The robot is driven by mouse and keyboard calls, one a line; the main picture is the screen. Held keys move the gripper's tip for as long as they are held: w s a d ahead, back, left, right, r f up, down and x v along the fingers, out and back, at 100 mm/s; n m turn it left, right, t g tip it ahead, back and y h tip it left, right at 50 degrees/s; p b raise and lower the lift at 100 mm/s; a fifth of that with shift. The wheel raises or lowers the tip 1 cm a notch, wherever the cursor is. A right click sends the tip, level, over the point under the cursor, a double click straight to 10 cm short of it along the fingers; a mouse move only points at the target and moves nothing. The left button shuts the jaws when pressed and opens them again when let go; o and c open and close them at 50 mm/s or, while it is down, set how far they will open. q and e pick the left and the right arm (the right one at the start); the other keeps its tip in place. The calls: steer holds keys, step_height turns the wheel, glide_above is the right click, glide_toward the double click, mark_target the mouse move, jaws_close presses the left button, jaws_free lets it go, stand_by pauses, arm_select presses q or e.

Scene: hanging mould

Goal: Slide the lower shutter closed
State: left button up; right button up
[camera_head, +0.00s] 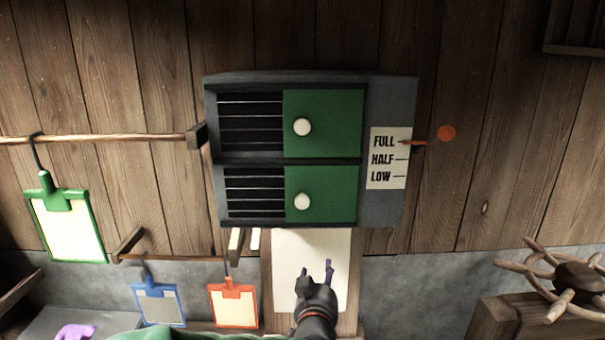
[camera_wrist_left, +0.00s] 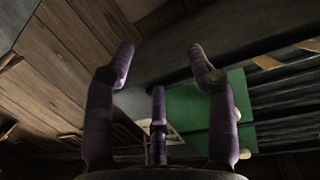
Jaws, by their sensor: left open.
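The lower shutter (camera_head: 335,195) is a green panel with a round white knob (camera_head: 301,201). It covers the right part of the lower opening, and dark slats (camera_head: 253,193) show bare to its left. My left gripper (camera_head: 317,271) is open and empty, below the box and in front of a pale sheet. Its purple fingers (camera_wrist_left: 162,68) stand spread in the left wrist view, with green panels (camera_wrist_left: 190,106) beyond them. I cannot tell there which panel is the lower one. My right gripper is out of view.
The upper shutter (camera_head: 343,123) also covers the right part of its opening. A FULL, HALF, LOW label (camera_head: 389,158) with a pointer is on the right. Tags hang at lower left, including an orange one (camera_head: 233,303). A spoked wheel (camera_head: 580,277) stands lower right.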

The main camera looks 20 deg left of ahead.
mark_target(302, 202)
arm_select(q)
steer(key=s+a+r+n+t+y+p, duration=0.1)
steer(key=s+r+p, duration=0.1)
steer(key=r, duration=0.6)
steer(key=s+a+r+n+y+p, duration=0.1)
steer(key=s+a+r+p, duration=0.15)
steer(key=r, duration=0.55)
steer(key=x, duration=1)
steer(key=shift+w+d+r, duration=0.1)
steer(key=shift+w+d, duration=0.05)
steer(key=shift+d, duration=0.15)
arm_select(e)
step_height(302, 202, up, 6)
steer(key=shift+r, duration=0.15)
arm_select(q)
jaws_close()
